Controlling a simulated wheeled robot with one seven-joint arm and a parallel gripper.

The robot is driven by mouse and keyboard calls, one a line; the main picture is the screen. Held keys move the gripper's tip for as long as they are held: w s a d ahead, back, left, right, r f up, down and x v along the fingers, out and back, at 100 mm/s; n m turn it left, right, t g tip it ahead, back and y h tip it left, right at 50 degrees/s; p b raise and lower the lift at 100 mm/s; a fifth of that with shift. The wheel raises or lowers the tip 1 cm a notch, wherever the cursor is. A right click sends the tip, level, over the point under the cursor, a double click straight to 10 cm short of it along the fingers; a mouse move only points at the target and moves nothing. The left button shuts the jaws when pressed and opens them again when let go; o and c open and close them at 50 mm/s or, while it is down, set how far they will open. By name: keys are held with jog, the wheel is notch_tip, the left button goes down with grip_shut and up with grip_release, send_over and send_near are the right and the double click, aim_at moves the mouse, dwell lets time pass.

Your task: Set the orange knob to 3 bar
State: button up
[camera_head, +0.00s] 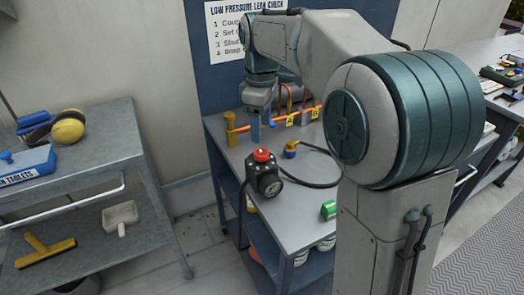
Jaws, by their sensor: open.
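An orange-red knob (262,155) sits on top of a black regulator block (265,180) with a round gauge on its front. The block stands near the left edge of the grey bench (305,180). The gauge reading and any marks on the knob are too small to read. My gripper (262,122) hangs pointing down behind the knob, near an orange pipe (292,119) at the back of the bench. It is open and apart from the knob. Its fingertips are small and hard to make out here.
A green object (328,210) lies near the front. The orange pipe has yellow tags and a post at its left. A grey cart (90,150) with cleaning items stands at the left.

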aim_at(262, 152)
notch_tip(262, 152, down, 8)
jog(key=shift+r+b, duration=0.2)
jog(key=shift+b, duration=0.4)
jog(key=c, duration=1)
